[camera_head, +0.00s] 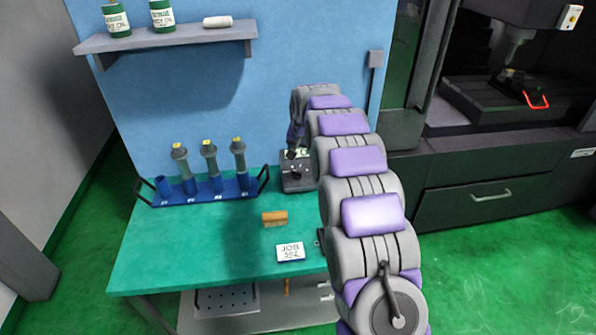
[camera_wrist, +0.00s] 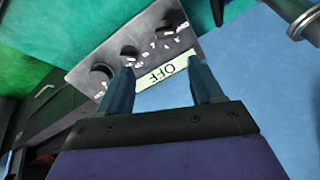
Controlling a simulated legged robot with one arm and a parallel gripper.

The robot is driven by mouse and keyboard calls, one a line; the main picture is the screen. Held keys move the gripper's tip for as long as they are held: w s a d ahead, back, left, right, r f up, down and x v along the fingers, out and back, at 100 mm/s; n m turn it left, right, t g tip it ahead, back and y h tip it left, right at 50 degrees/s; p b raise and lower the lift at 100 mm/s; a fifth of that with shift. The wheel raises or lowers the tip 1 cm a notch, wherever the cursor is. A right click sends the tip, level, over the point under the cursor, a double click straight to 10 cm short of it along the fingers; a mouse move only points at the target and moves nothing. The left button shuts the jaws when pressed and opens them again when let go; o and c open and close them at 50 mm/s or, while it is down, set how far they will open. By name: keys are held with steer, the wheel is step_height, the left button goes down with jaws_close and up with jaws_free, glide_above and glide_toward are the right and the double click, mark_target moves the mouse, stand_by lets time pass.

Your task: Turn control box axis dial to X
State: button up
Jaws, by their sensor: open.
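The control box (camera_head: 297,182) stands at the back right of the green bench, partly hidden by my arm. In the wrist view the box (camera_wrist: 88,62) shows a grey face with a row of dark dials: one (camera_wrist: 101,74) at the left, a smaller one (camera_wrist: 128,53) in the middle, and one (camera_wrist: 173,18) at the right. White marks lie around them, too small to read, so I cannot tell the axis setting. A pale display (camera_wrist: 167,73) reads OFF, upside down. My gripper (camera_wrist: 162,76) is open and empty over the box's display edge; its left finger is near the middle dial.
A blue rack (camera_head: 215,192) with several tool holders stands left of the box. A brush (camera_head: 274,218) and a JOB card (camera_head: 290,252) lie on the bench (camera_head: 165,250). A shelf (camera_head: 180,38) hangs on the wall above. A large dark machine (camera_head: 465,185) stands at the right.

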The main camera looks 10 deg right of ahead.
steer(key=b, duration=0.2)
glide_toward(297, 173)
step_height(297, 173, down, 2)
steer(key=x, duration=0.4)
steer(key=b+x, duration=0.1)
steer(key=x, duration=0.1)
steer(key=shift+w+d+r, duration=0.1)
steer(key=shift+w+d, duration=0.15)
steer(key=shift+w, duration=0.15)
steer(key=shift+w+a+f, duration=0.15)
steer(key=shift+a+f, duration=0.2)
steer(key=shift+a, duration=0.05)
steer(key=shift+d, duration=0.25)
steer(key=c, duration=0.4)
steer(key=shift+a, duration=0.15)
steer(key=c, duration=0.7)
steer(key=shift+o, duration=0.2)
